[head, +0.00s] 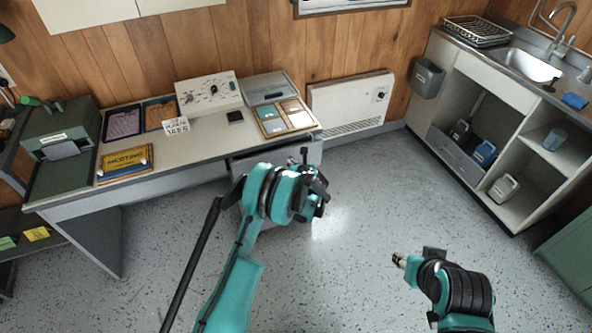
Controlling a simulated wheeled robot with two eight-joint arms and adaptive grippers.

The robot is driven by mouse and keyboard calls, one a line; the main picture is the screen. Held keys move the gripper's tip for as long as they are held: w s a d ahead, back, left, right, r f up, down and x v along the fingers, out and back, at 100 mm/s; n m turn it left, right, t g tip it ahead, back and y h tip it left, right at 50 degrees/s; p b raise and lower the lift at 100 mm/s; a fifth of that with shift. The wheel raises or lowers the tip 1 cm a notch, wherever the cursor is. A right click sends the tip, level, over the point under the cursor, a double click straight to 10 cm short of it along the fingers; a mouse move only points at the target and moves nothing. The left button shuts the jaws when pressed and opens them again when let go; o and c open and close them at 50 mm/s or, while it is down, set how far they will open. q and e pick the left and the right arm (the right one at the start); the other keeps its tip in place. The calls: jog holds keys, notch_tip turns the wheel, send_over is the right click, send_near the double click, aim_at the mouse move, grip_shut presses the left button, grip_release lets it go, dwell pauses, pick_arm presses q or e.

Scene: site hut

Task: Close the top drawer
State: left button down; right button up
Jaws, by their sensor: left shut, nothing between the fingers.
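The desk (190,166) stands against the wood-panelled wall at the left in the head view. Its grey drawer unit (312,153) is under the right end. The top drawer's front shows only partly just below the desk edge; my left arm covers much of it, and I cannot tell how far it stands out. My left gripper (316,190) is in front of the drawer unit, shut and empty; I cannot tell whether it touches the drawer. My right gripper (400,260) is low at the right, over the floor, away from the desk; its fingers are too small to read.
On the desk are a control box (208,93), a tray with cards (285,115), a yellow sign (125,163) and a green machine (62,130). A white heater (350,104) is on the wall. A sink counter (480,62) stands right. The speckled floor (365,205) between is clear.

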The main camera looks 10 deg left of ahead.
aim_at(285, 154)
pick_arm(q)
jog(key=w+a, duration=0.1)
jog(key=w+a+f+b, duration=0.1)
jog(key=w, duration=0.1)
jog(key=shift+w+a, duration=0.2)
jog(key=shift+w+a+r+b, duration=0.15)
jog(key=shift+w+a+b, duration=0.15)
jog(key=shift+w, duration=0.2)
pick_arm(e)
notch_tip(285, 154, down, 2)
jog(key=shift+f, duration=0.1)
